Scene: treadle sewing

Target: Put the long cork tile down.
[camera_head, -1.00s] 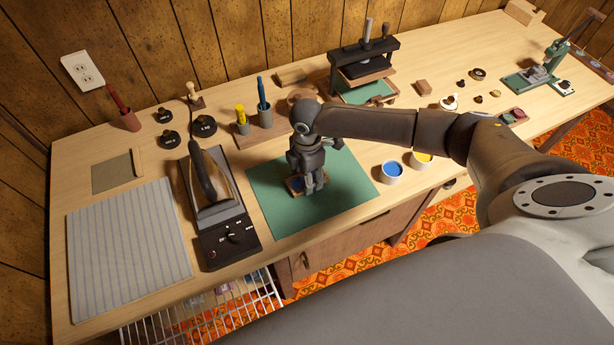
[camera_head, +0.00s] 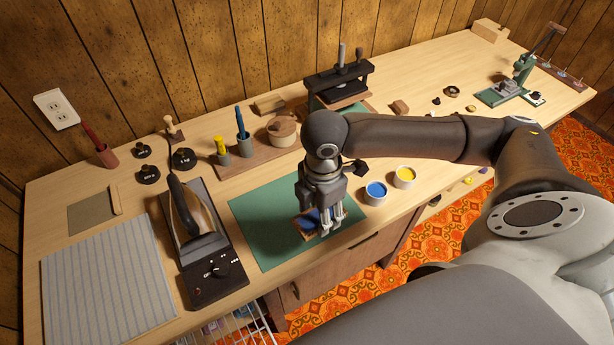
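My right gripper (camera_head: 331,223) points down over the right part of the green mat (camera_head: 270,240), near its right edge. A small brown piece with a dark blue face (camera_head: 308,223), which I take for the long cork tile, is at its fingers and partly hidden behind them. The gripper appears shut on it. I cannot tell whether the piece touches the mat. My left gripper is not in view.
A blue paint cup (camera_head: 375,193) and a yellow one (camera_head: 404,177) stand just right of the gripper. A press (camera_head: 338,85) and a wooden pen stand (camera_head: 245,158) are behind the mat. An iron (camera_head: 190,215) lies left of it. The mat's left part is clear.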

